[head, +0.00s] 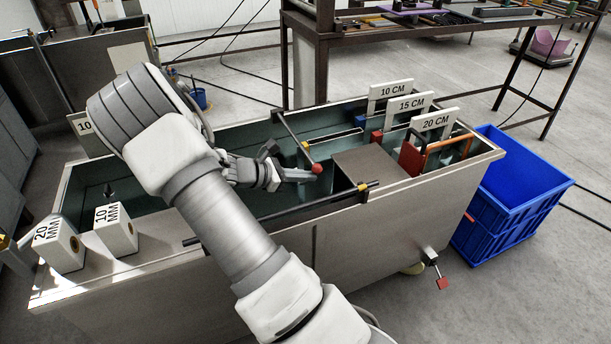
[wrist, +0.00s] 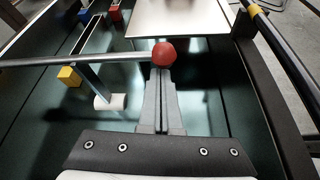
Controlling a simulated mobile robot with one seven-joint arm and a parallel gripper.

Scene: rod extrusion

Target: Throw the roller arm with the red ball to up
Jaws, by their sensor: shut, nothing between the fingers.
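The red ball (head: 316,168) is at the end of the dark roller arm (head: 294,138), which slopes from the tank's far rim down toward the near side. My gripper (head: 311,176) is shut and empty inside the tank, with its fingertips close beside the ball. In the wrist view the red ball (wrist: 164,54) is just beyond the tips of my shut gripper (wrist: 162,72), and the roller arm (wrist: 75,62) runs left from it. I cannot tell whether the fingertips touch the ball.
The green-lined tank (head: 480,163) surrounds my gripper. A flat metal plate (head: 370,165) and a dark rod (head: 330,198) are near. Upright signs (head: 435,122) stand right, and marked blocks (head: 115,230) left. A blue crate (head: 520,180) stands outside right.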

